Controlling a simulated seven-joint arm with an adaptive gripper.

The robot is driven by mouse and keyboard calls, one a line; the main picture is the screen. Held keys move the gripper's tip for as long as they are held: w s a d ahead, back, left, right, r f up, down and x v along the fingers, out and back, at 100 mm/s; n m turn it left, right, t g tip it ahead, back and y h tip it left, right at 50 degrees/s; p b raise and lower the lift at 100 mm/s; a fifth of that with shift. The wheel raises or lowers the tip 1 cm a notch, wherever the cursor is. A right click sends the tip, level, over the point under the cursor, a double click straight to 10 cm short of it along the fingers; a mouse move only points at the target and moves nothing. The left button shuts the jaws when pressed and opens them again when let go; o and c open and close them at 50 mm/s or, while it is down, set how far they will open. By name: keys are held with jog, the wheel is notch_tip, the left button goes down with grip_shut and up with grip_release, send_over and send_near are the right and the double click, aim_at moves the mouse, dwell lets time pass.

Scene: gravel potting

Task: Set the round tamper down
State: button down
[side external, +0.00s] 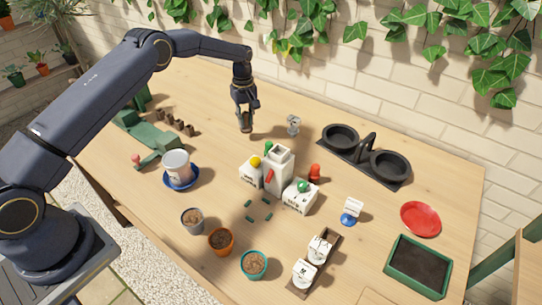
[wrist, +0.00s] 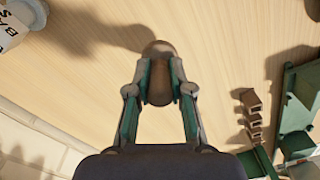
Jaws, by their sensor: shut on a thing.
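The round tamper (wrist: 158,92) is a brown, rounded piece in the wrist view, held between the two green-and-grey fingers of my gripper (wrist: 160,70). Its rounded end shows beyond the fingertips. In the side view my gripper (side external: 245,113) points down over the back middle of the table, and the tamper (side external: 246,128) shows small and partly hidden below the fingers. It looks roughly upright and close to the wood. I cannot tell whether it touches the table.
A small grey-white item (side external: 293,122) stands just right of my gripper. White blocks with coloured knobs (side external: 278,170) stand in front. Small brown pots (side external: 177,123) and a green tool (side external: 150,135) lie left. Black twin bowls (side external: 365,155) stand right. Bare wood surrounds the gripper.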

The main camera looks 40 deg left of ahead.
aim_at(247, 125)
jog(key=shift+w+f, duration=0.2)
jog(key=shift+f, duration=1.55)
jog(key=shift+f, duration=0.15)
jog(key=c, duration=1)
grip_release()
jog(key=shift+c, duration=0.2)
